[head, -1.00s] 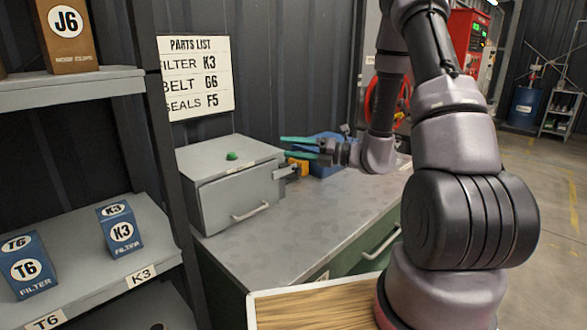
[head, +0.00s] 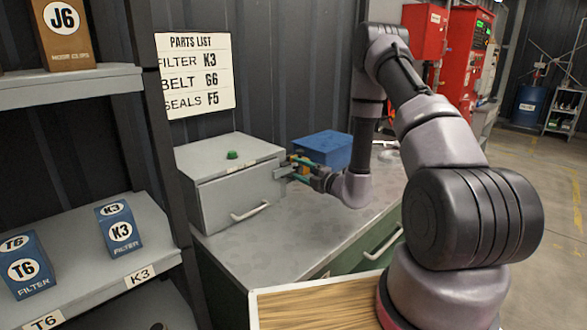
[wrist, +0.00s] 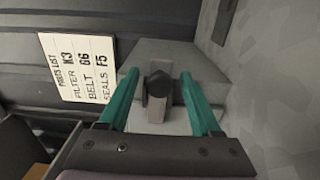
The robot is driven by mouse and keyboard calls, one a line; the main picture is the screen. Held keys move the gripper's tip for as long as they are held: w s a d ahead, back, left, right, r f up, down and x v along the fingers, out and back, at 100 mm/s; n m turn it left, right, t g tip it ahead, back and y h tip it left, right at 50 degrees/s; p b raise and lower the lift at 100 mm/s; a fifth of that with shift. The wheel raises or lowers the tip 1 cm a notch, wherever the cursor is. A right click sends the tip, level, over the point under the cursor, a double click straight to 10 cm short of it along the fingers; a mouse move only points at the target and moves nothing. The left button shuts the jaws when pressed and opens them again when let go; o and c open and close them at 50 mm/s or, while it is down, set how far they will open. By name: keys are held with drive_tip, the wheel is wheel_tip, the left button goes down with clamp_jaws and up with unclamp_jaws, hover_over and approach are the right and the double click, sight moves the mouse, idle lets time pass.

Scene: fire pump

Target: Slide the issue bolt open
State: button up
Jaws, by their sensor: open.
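A grey metal box (head: 225,204) with a white front handle and a green button on top stands on the bench. The issue bolt (head: 279,173) is on its right side, small and partly hidden by my fingers in the head view. In the wrist view the bolt's dark knob (wrist: 157,86) stands out on a grey bar. My gripper (head: 296,168) is open at the box's right side. In the wrist view its two green fingers (wrist: 160,74) lie on either side of the knob, with gaps visible; contact is not seen.
A blue bin (head: 322,149) stands on the bench behind my gripper. The bench top (head: 265,250) is clear in front of the box. A shelf (head: 120,262) with blue filter boxes is at left. A parts list (head: 196,75) hangs on the wall.

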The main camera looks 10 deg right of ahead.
sight(293, 167)
drive_tip(key=shift+x, duration=1.5)
clamp_jaws()
drive_tip(key=shift+d, duration=0.1)
